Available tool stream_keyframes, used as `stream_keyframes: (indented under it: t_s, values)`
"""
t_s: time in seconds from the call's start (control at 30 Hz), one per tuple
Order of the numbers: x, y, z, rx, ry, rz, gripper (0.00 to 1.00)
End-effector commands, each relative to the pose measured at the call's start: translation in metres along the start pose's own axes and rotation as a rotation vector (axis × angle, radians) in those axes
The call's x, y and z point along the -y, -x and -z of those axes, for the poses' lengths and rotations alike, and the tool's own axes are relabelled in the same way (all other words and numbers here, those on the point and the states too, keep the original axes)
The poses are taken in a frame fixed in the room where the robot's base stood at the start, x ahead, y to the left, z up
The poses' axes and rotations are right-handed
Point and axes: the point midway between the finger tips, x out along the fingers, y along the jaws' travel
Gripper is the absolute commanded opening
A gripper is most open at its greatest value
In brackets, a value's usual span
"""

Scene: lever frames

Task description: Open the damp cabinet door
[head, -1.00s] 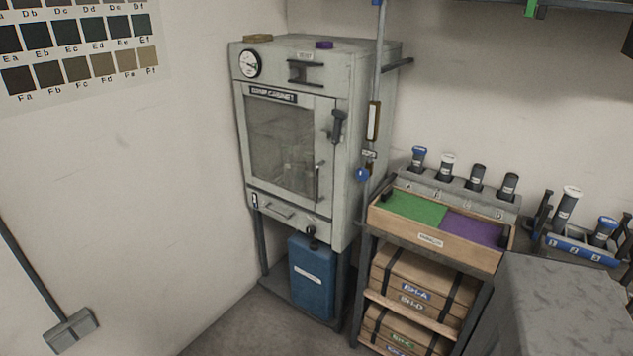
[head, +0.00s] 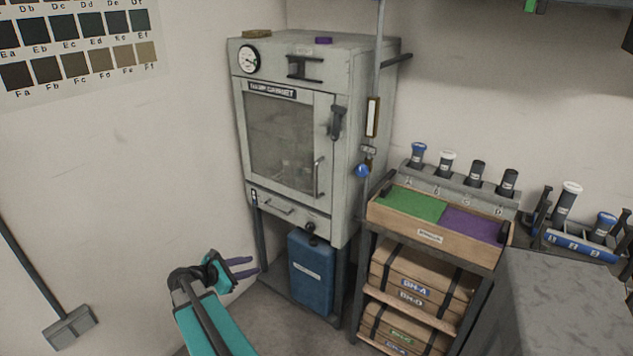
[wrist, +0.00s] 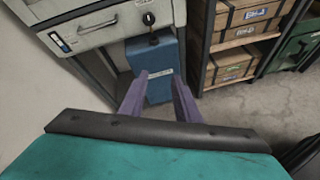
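The damp cabinet (head: 300,130) is a pale grey box on a dark stand at the back. Its windowed door (head: 283,145) is shut. A vertical bar handle (head: 319,177) is on the door's right side, and a dark latch lever (head: 337,122) sits above it by the door's right edge. My gripper (head: 246,267) is in front of and below the cabinet, to its left, touching nothing. Its two purple fingers are apart and empty. In the wrist view my gripper (wrist: 158,100) points toward the blue container, with the cabinet's lower drawer (wrist: 98,24) at upper left.
A blue container (head: 312,274) stands under the cabinet. A shelf unit with a wooden tray (head: 431,237) and boxes (head: 420,283) stands right of it. A vertical pole (head: 375,80) rises at the cabinet's right. Floor in front is free.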

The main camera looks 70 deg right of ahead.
Motion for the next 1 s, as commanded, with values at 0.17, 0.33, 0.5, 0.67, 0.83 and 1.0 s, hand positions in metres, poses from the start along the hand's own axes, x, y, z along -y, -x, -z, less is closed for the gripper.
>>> stream_keyframes:
  t_s: [0.17,0.33,0.5,0.67,0.83,1.0]
  values:
    - [-0.045,-0.033,-0.116,0.212,0.127,-0.028,0.3]
    - [-0.067,-0.048,-0.207,0.384,0.245,-0.013,0.3]
    - [-0.074,-0.052,-0.254,0.475,0.31,0.009,0.3]
    - [-0.076,-0.051,-0.263,0.493,0.325,0.014,0.3]
    - [-0.075,-0.051,-0.262,0.492,0.324,0.013,0.3]
    - [-0.076,-0.053,-0.262,0.491,0.324,0.013,0.3]
